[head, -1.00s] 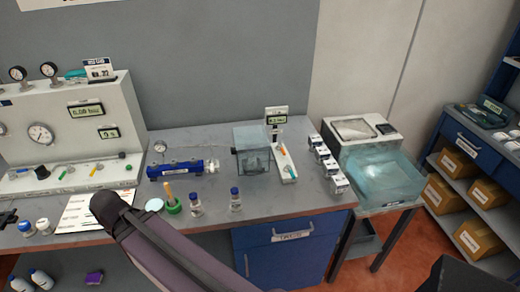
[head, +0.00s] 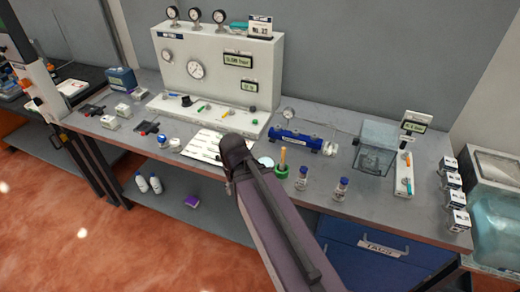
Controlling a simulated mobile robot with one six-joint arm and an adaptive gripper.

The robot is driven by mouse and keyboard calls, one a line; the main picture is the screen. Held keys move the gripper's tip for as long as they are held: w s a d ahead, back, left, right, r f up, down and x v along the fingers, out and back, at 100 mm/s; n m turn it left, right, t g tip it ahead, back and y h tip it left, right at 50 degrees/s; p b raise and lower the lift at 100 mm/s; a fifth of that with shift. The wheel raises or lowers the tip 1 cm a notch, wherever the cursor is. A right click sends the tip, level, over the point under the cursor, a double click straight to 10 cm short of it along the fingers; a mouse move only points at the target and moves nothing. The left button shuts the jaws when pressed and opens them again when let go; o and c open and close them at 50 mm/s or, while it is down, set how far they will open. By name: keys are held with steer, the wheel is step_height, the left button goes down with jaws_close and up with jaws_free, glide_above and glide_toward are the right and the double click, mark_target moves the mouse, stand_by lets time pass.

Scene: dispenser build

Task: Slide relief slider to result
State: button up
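A pale control panel (head: 215,62) stands at the back of the bench, with gauges and two small displays (head: 238,61). A white upright unit with a display (head: 415,124) stands to the right, above a narrow white base (head: 404,178) with orange and blue parts. I cannot tell which part is the relief slider, and no result mark is readable.
A blue cylinder (head: 297,139), a clear box (head: 374,150) and two small vials (head: 301,178) (head: 340,189) stand on the bench. Printed sheets (head: 203,146) lie partly behind my arm. Several small boxes (head: 451,185) line the right end. Open floor lies at left.

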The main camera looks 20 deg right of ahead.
steer(key=w+r+n+p, duration=0.3)
steer(key=w+n, duration=0.5)
steer(key=w, duration=0.5)
step_height(320, 180, up, 2)
steer(key=n+p, duration=0.2)
steer(key=n, duration=0.8)
glide_above(217, 157)
steer(key=shift+w+d+r, duration=0.1)
steer(key=shift+w, duration=0.05)
steer(key=shift+f, duration=0.25)
step_height(217, 157, down, 13)
steer(key=b, duration=1.3)
steer(key=shift+f+b, duration=0.15)
steer(key=shift+b, duration=0.15)
jaws_close()
